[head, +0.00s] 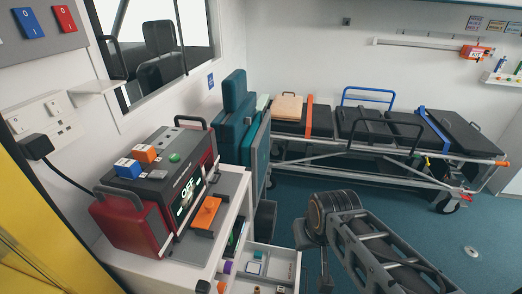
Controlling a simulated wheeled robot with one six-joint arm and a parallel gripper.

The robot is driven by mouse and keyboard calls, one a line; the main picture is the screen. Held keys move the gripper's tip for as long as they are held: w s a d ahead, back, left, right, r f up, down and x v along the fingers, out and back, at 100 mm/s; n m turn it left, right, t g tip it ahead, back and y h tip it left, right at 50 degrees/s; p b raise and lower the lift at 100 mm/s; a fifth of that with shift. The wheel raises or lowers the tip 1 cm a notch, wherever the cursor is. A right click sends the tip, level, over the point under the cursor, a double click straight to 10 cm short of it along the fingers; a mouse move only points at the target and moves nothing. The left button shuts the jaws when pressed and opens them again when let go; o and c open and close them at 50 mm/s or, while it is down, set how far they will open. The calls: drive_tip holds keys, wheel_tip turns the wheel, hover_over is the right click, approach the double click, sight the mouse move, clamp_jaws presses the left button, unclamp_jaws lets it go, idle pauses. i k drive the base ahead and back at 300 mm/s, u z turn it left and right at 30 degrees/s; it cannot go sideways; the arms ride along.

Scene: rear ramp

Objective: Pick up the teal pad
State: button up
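A small flat square with a pale teal face (255,267) lies in the open white drawer (287,257) at bottom centre. It may be the teal pad, but it is too small to tell. A large upright teal seat or cushion (234,125) stands against the left wall, behind the red machine. My arm reaches in from the bottom right and bends at a dark joint with an orange ring, right of the drawer. I cannot make out my gripper's fingers in this view.
A red and grey machine (133,217) with an "OFF" screen sits on the white cabinet. An orange-handled plate (206,215) lies at its front. Small items lie in the drawer near the square. A wheeled stretcher (380,147) stands at the back; blue floor (385,200) lies clear before it.

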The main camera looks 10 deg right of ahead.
sight(258, 256)
drive_tip(key=u, duration=1)
drive_tip(key=k, duration=1.35)
drive_tip(key=z, duration=0.65)
